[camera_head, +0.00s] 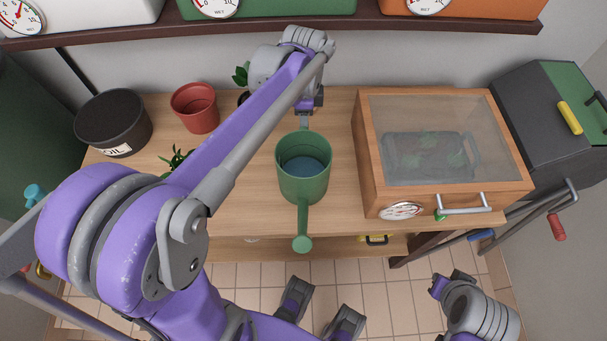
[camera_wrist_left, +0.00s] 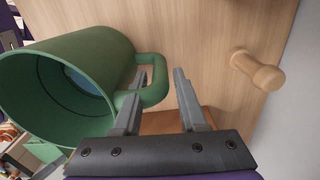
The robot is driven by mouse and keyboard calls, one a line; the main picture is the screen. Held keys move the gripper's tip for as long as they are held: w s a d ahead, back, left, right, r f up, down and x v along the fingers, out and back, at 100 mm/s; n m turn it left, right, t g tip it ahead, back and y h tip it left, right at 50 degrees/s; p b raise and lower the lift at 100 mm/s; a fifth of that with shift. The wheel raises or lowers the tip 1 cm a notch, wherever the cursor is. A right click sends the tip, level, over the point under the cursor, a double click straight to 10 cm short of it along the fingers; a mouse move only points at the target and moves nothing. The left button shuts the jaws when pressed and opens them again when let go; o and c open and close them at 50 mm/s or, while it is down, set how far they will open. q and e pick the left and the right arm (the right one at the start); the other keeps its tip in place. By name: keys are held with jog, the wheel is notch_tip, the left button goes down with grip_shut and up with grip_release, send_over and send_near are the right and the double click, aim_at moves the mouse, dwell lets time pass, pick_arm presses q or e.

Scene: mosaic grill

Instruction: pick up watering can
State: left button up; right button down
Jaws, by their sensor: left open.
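The green watering can (camera_head: 303,183) stands upright on the wooden table, with water-like blue inside and its spout pointing to the near edge. In the left wrist view the can (camera_wrist_left: 95,50) is at the left, with its loop handle (camera_wrist_left: 158,75) pointing right. My left gripper (camera_head: 305,120) is behind the can on the handle side. In the wrist view its open fingers (camera_wrist_left: 160,95) stand either side of the handle's outer bar; the left finger seems to reach into the loop. My right gripper (camera_head: 450,284) is low at the right, clear of the table; its finger gap is unclear.
A wooden box with a glass lid (camera_head: 440,195) stands right of the can. A shelf (camera_head: 300,33) runs along the back. A wooden peg (camera_wrist_left: 258,70) shows in the wrist view.

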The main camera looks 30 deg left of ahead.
pick_arm(q)
jog(key=shift+f, duration=0.85)
grip_shut()
jog(key=shift+r, duration=0.1)
dwell(0.6)
